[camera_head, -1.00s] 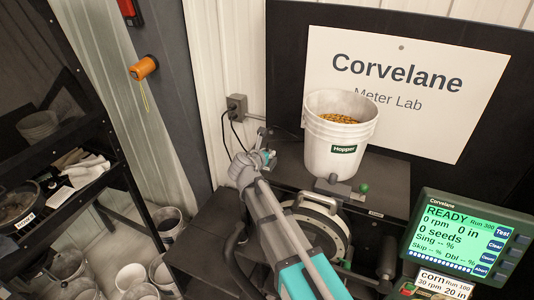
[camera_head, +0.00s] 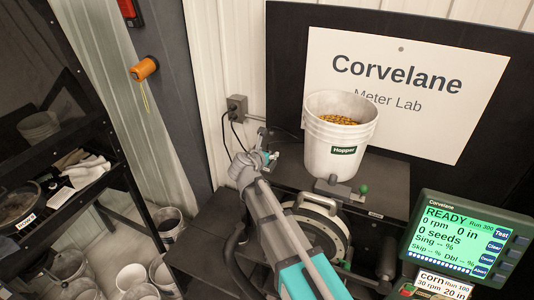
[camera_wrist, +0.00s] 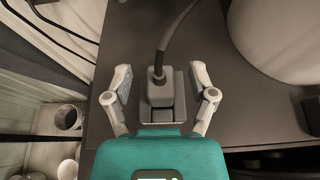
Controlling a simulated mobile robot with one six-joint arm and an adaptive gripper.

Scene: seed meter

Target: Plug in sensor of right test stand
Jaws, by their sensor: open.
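In the wrist view, a grey plug-like block (camera_wrist: 160,90) with a thick dark cable (camera_wrist: 176,30) stands over the dark bench top. My gripper (camera_wrist: 161,78) is open, with one finger on each side of the block and visible gaps between. In the head view my gripper (camera_head: 268,158) is at the left of the black test stand (camera_head: 385,180), left of the white Hopper bucket (camera_head: 325,163). A round metal-rimmed meter (camera_head: 330,222) sits below the bucket, partly hidden by my arm. The sensor's socket cannot be made out.
A wall outlet (camera_head: 236,107) with dark cords is behind my gripper. A green-screen monitor (camera_head: 458,232) stands at the right. A dark shelf rack (camera_head: 120,180) and several white buckets are at the left. In the wrist view the bucket (camera_wrist: 285,40) is close on the right.

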